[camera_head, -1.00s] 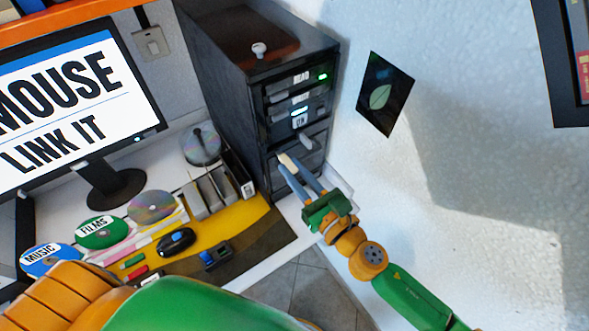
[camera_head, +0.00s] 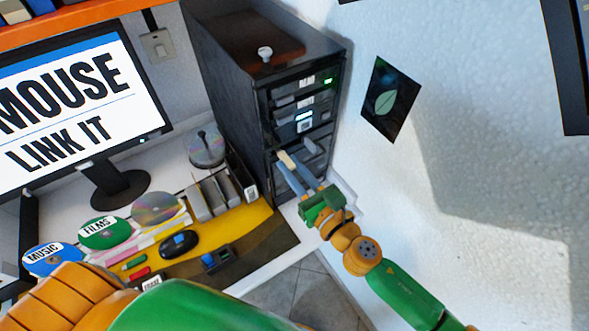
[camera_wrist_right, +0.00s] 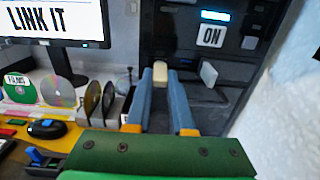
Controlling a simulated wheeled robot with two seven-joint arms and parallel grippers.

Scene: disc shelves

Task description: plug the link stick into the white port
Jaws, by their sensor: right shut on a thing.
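My right gripper (camera_head: 297,166) is at the lower front of the dark tower (camera_head: 225,85). It is shut on a small cream stick (camera_head: 287,160), apparently the link stick. In the right wrist view the stick (camera_wrist_right: 159,75) sits between the two blue fingertips, pointing at the tower front. A pale block (camera_wrist_right: 208,74) juts from the tower just right of the fingers, apart from them. I cannot make out the white port clearly; the fingers and stick cover part of the lower front. My left gripper is out of view; only its arm shows at the lower left.
The monitor (camera_head: 70,85) stands at the left. On the desk are discs (camera_head: 155,208), a disc spindle (camera_head: 206,150), a black mouse (camera_head: 179,244) and a blue-topped dark holder (camera_head: 212,260). The textured wall (camera_head: 480,190) bounds the tower's right side.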

